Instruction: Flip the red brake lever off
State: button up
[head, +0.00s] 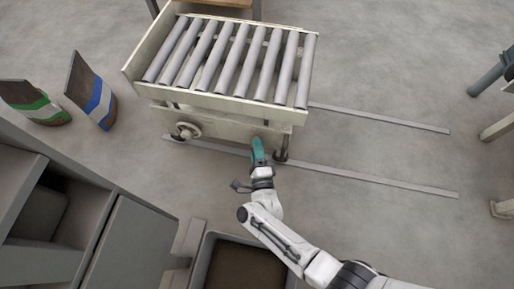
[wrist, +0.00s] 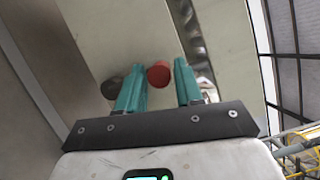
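My gripper (wrist: 159,72) has two teal fingers standing apart, one on each side of the knob in the picture. A gap shows on both sides of the knob; its depth relative to the fingertips is hard to tell. In the head view my gripper (head: 257,143) is at the front side of the cream roller cart (head: 225,105), near its right end. The lever is hidden there.
Floor rails (head: 390,182) run to the right. Two bags (head: 92,90) stand at left. An open bin (head: 205,250) is in front.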

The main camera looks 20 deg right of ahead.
jog(key=shift+r+p, duration=0.45)
jog(key=shift+r, duration=0.05)
notch_tip(320, 180, up, 2)
jog(key=shift+r+p, duration=0.2)
jog(key=shift+p, duration=0.8)
jog(key=o, duration=0.7)
jog(key=shift+s+d+r+p, duration=0.1)
jog(key=shift+s+r+p, duration=0.15)
jog(key=shift+r+p, duration=0.35)
jog(key=shift+s+r+p, duration=0.25)
jog(key=shift+r+p, duration=0.2)
jog(key=shift+p, duration=0.1)
jog(key=shift+o, duration=0.2)
jog(key=s+r+p, duration=0.2)
jog(key=p, duration=0.1)
jog(key=shift+r, duration=0.4)
jog(key=shift+s+a+r+p, duration=0.25)
jog(key=shift+s+r+p, duration=0.8)
jog(key=shift+p, duration=0.2)
jog(key=c, duration=0.7)
jog(key=s+r+p, duration=0.1)
jog(key=s, duration=0.2)
jog(key=s+d+p, duration=0.1)
jog(key=s, duration=0.2)
jog(key=s+r+p, duration=0.1)
jog(key=s, duration=0.2)
jog(key=shift+d+r+p, duration=0.15)
jog(key=shift+r+p, duration=0.15)
jog(key=shift+p, duration=0.05)
jog(key=shift+c, duration=0.2)
